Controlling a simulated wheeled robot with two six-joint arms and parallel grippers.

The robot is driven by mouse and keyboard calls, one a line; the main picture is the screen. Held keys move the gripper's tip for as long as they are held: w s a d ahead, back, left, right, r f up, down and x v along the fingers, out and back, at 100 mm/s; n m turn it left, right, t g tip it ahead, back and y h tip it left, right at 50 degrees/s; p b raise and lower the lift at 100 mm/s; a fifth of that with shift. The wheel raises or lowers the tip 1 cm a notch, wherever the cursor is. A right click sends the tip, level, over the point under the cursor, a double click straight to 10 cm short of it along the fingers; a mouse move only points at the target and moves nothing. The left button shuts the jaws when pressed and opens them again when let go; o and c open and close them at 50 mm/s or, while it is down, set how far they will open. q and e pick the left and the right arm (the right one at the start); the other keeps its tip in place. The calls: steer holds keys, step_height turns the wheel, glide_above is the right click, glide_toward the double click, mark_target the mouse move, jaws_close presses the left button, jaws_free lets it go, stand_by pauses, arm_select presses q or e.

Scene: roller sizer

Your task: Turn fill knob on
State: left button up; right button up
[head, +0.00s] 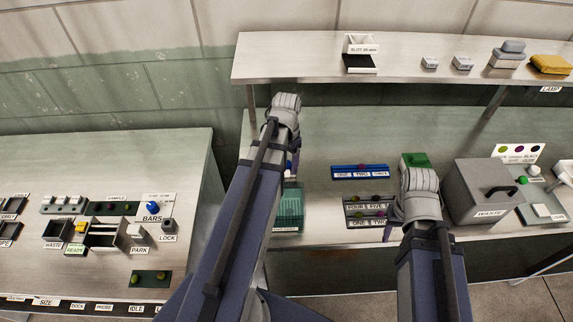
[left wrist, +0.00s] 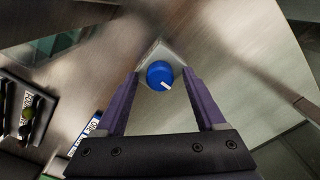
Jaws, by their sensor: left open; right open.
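A round blue knob (left wrist: 160,75) shows in the left wrist view, set on a pale square plate. Its white pointer mark aims to the lower right of that view. My left gripper (left wrist: 161,73) is open, with one purple finger on each side of the knob; I cannot tell whether either touches it. In the head view my left arm hides this knob, and only a sliver of the left gripper (head: 291,168) shows. My right gripper (head: 389,230) is mostly hidden under its wrist, over the right bench, near a green block (head: 414,159).
A teal bin (head: 289,208) stands beside my left arm. A blue rack (head: 360,172), a dark rack (head: 368,198) and a grey waste box (head: 485,190) stand on the right bench. A shelf (head: 300,67) overhangs behind. Another blue knob (head: 153,207), labelled BARS, is on the left bench.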

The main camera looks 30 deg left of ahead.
arm_select(q)
jaws_close()
stand_by(0.5)
